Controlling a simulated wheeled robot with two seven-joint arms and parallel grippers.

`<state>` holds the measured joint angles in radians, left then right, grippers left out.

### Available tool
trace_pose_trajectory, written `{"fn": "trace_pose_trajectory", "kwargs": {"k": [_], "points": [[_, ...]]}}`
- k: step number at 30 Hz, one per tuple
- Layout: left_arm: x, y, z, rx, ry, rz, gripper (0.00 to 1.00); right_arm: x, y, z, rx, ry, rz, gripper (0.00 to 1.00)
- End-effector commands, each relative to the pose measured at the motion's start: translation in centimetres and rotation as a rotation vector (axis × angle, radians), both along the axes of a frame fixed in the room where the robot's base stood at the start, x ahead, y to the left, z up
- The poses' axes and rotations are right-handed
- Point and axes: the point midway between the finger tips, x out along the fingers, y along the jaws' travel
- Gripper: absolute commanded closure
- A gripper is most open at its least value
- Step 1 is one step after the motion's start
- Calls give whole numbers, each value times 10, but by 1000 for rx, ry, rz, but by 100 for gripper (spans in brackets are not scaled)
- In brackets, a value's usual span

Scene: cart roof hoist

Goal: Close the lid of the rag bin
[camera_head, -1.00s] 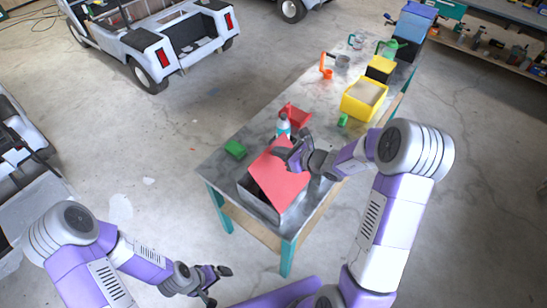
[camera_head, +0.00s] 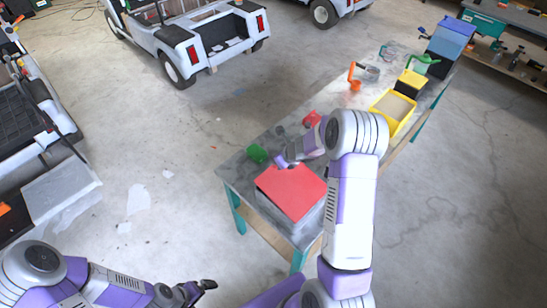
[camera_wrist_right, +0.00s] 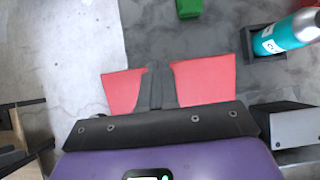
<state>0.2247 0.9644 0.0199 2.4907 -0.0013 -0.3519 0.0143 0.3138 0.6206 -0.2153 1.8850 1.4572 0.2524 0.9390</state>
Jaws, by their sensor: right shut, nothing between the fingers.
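The rag bin (camera_head: 285,222) is a grey box at the near end of the bench. Its red lid (camera_head: 292,190) lies about flat across the top, and no dark gap shows from the head. Red lid surface also shows in the right wrist view (camera_wrist_right: 205,80), on both sides of my fingers. My right gripper (camera_wrist_right: 155,85) is shut and empty over the lid; whether it touches is unclear. In the head view it is at the lid's far left edge, with its fingertips mostly hidden. My left gripper (camera_head: 202,287) hangs low at the bottom, away from the bench.
A green block (camera_head: 257,153) lies beyond the bin's left corner. A red container (camera_head: 312,118) stands farther back. A teal bottle (camera_wrist_right: 288,35) stands in a dark holder. A yellow bin (camera_head: 393,112) and a green watering can (camera_head: 422,63) are farther along the bench.

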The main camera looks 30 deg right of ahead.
Motion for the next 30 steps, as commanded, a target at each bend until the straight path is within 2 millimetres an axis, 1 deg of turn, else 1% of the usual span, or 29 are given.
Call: {"fn": "trace_pose_trajectory", "kwargs": {"k": [1, 3, 18, 30], "points": [[0, 0, -3, 0, 0, 0, 0, 0, -1, -7, -2, 7, -2, 100], [0, 0, -5, 0, 0, 0, 0, 0, -2, -12, 0, 5, -7, 100], [0, 0, -27, 0, 0, 0, 0, 7, -1, -48, 1, 2, -12, 100], [0, 0, -30, 0, 0, 0, 0, 7, 1, -56, 3, 9, -13, 100]]}}
